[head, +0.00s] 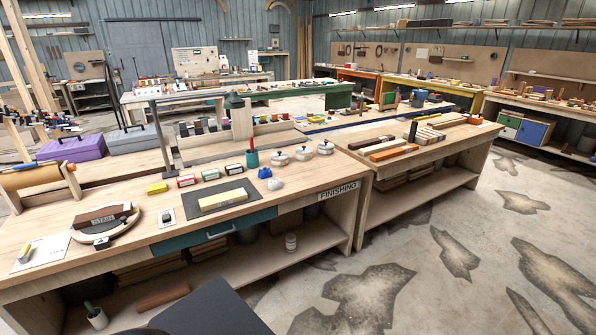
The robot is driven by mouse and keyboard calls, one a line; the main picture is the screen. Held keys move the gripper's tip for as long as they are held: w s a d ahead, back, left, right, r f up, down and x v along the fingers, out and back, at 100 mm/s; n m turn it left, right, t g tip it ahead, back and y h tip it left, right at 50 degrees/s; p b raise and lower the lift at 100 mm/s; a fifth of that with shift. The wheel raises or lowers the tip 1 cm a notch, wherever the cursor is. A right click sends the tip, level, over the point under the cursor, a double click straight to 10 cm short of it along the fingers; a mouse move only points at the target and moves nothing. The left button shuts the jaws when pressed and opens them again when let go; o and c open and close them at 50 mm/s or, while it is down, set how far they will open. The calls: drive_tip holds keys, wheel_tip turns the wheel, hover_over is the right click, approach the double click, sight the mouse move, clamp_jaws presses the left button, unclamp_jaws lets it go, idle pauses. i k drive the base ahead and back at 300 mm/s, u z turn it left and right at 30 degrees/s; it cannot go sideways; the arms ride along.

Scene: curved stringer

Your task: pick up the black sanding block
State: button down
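A small black block (102,242) sits at the front edge of the curved piece at the left of the near bench; it may be the black sanding block, but it is too small to be sure. The curved piece has a pale curved base (88,239) with a dark brown top part (103,216) labelled "STAGE". Another black upright item (413,131) stands on the bench to the right; I cannot tell what it is. My gripper is not in view.
The near wooden bench (130,195) also holds a dark mat (207,207) with a pale yellow block, a row of small coloured boxes (187,181), a green cup (252,159) and several lidded tins (303,153). A "FINISHING" sign (338,191) marks its front. Open floor (420,270) lies at the right.

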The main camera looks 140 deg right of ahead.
sight(230, 170)
drive_tip(key=z, duration=4.2)
